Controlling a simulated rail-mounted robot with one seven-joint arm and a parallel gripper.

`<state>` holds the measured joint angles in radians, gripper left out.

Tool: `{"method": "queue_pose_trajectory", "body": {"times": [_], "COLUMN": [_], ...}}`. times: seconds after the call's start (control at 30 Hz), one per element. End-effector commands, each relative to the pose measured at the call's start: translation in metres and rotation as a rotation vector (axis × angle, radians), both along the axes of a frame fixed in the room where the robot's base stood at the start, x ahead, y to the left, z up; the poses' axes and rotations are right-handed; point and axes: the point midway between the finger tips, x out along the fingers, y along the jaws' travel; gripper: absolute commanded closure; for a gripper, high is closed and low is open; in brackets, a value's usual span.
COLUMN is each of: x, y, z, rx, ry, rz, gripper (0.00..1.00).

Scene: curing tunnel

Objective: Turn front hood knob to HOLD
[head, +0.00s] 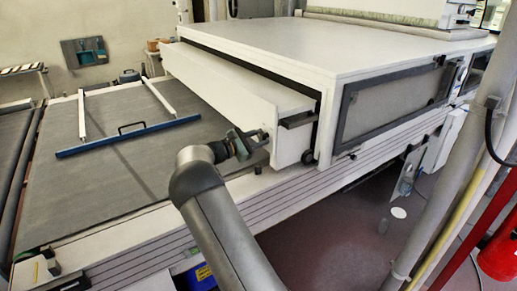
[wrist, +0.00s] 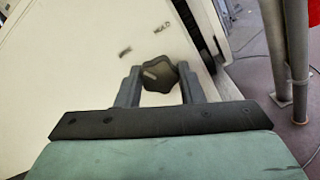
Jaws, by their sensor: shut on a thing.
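The front hood knob (wrist: 160,77) is a dark, lobed knob on the hood's white front panel (wrist: 80,60), in the wrist view. A short light mark on it lies left of its middle. My gripper (wrist: 158,82) is shut on the knob, one finger on each side. In the head view my gripper (head: 256,137) is at the right end of the hood's white front (head: 215,83); the knob cannot be made out there.
A grey conveyor belt (head: 65,185) runs in front of the hood, with a blue bar (head: 125,139) and white rails on it. A windowed side panel (head: 390,105) is right of my gripper. Grey posts (head: 450,170) and a red post stand at the right.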

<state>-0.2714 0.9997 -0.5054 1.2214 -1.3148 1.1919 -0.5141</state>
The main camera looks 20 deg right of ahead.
Motion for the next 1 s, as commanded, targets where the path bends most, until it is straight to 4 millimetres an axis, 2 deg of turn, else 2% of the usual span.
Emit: {"method": "queue_pose_trajectory", "body": {"times": [0.03,1.0], "x": [0.0002,0.0004], "y": [0.0005,0.0006], "z": [-0.009,-0.0056], "rx": [0.007,0.151], "ry": [-0.046,-0.945], "rz": [0.001,0.0], "gripper": [0.88,0.88]}}
